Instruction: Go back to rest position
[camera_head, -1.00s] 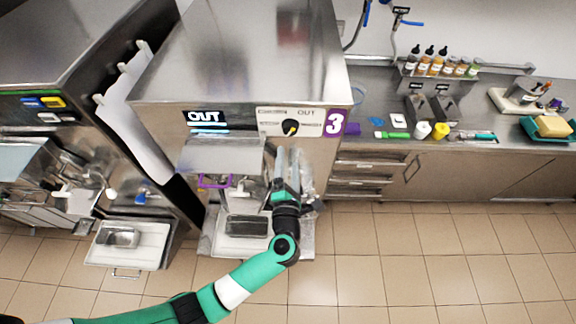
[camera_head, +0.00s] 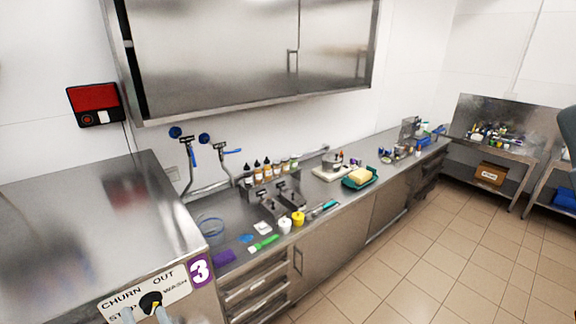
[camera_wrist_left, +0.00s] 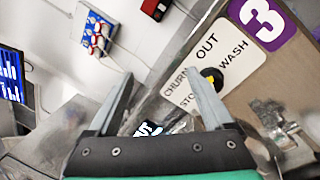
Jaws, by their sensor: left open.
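My left gripper (camera_head: 143,315) shows only by its pale fingertips at the bottom edge of the head view, just below the knob. In the left wrist view my left gripper (camera_wrist_left: 161,76) has its two grey fingers spread, with nothing between them. The black knob (camera_head: 150,302) sits on the white CHURN/OUT/STOP/WASH panel (camera_head: 120,303) of machine 3. The same knob (camera_wrist_left: 212,78) shows beside the right finger in the wrist view, and I cannot tell whether they touch. The rest of my left arm is out of the head view. My right gripper is not in view.
The freezer's steel top (camera_head: 85,215) fills the lower left. A wall cabinet (camera_head: 245,50) hangs above. The tiled floor (camera_head: 425,265) at lower right is clear.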

